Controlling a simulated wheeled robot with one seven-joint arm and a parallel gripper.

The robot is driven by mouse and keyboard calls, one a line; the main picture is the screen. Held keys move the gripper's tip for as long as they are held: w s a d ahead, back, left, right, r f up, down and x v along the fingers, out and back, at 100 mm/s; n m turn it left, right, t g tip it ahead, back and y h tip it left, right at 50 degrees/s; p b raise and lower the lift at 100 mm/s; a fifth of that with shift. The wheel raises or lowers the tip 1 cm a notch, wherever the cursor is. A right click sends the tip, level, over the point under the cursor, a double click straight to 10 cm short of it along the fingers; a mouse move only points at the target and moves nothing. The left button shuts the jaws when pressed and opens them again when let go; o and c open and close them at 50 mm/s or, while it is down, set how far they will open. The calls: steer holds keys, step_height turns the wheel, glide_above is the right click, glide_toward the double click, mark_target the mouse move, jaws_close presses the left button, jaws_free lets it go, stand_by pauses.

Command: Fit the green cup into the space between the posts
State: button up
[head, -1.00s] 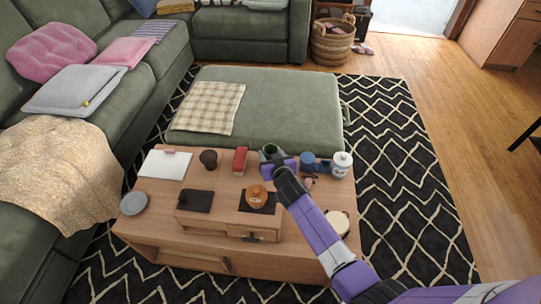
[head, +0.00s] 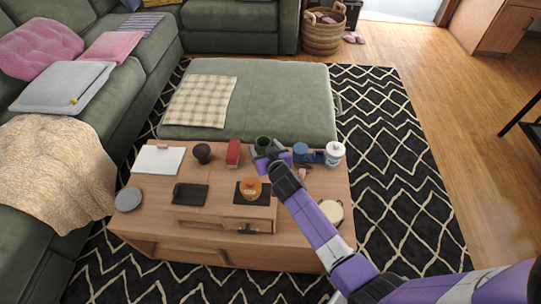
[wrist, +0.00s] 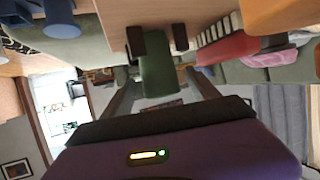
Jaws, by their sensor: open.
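The green cup (head: 263,142) stands upright near the back edge of the wooden coffee table. My gripper (head: 267,154) is at it from the near side and hides its lower part. In the wrist view the green cup (wrist: 158,78) lies between the two dark fingers of my open gripper (wrist: 158,39). I cannot tell whether either finger touches it. A blue cup (head: 300,149) stands just right of my gripper and also shows in the wrist view (wrist: 60,20). I cannot make out the posts clearly; a dark blue item (head: 317,157) sits between the blue cup and a white jar.
The white jar (head: 335,154) stands at the table's right back. An orange pot (head: 250,188) sits on a raised wooden box in front. A green ottoman (head: 275,100) adjoins the far side.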

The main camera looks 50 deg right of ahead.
steer(key=s+a+r+n+t+y, duration=0.1)
steer(key=s+a+r+y, duration=0.15)
steer(key=s+a, duration=0.8)
steer(key=s+a+r+n+t+y, duration=0.15)
steer(key=s+a+r, duration=0.25)
steer(key=s+a, duration=0.65)
steer(key=s+a+r+n+y, duration=0.2)
steer(key=s+a+r+n, duration=0.1)
steer(key=s+r, duration=1.2)
steer(key=s+p, duration=0.1)
steer(key=s, duration=0.1)
steer(key=shift+s+r+y, duration=0.4)
steer(key=shift+a+t, duration=0.1)
steer(key=shift+t, duration=0.15)
